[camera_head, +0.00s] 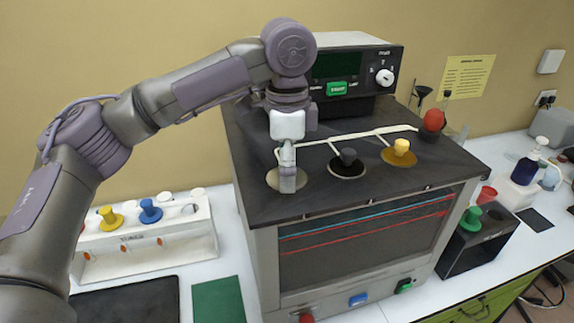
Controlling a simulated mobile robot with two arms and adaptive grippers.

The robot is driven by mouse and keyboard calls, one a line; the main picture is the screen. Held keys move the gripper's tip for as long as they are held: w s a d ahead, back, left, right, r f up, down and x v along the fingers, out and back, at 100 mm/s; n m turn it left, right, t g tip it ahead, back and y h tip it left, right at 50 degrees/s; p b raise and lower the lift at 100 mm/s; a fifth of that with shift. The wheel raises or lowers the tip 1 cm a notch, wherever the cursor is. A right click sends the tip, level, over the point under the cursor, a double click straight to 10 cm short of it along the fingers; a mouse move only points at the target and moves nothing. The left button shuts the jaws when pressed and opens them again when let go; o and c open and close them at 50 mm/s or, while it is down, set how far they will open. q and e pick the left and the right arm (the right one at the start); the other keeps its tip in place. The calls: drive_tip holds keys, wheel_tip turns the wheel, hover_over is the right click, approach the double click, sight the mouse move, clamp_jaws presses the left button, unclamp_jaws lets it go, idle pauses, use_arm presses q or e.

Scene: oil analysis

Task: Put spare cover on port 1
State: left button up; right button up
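The machine (258,203) has a dark top with a row of three round ports. At the leftmost port, a pale disc or ring (272,180) shows around the fingers of my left gripper (288,180). The gripper points straight down there and hides the middle of that port. I cannot tell whether its fingers are apart or hold something. The middle port has a black-knobbed cover (348,158). The right port has a yellow-knobbed cover (400,149). A green-knobbed cover (471,217) sits on a black stand (458,253) at the right. My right gripper is not in view.
A white rack (137,243) with yellow- and blue-knobbed pieces stands left of the machine. A white branched pipe (340,138) runs behind the ports. A control box (345,73) stands at the back. A red-topped piece (433,120) is at the right rear corner.

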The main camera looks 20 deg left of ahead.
use_arm(q)
wheel_tip(320, 180, up, 12)
idle(0.6)
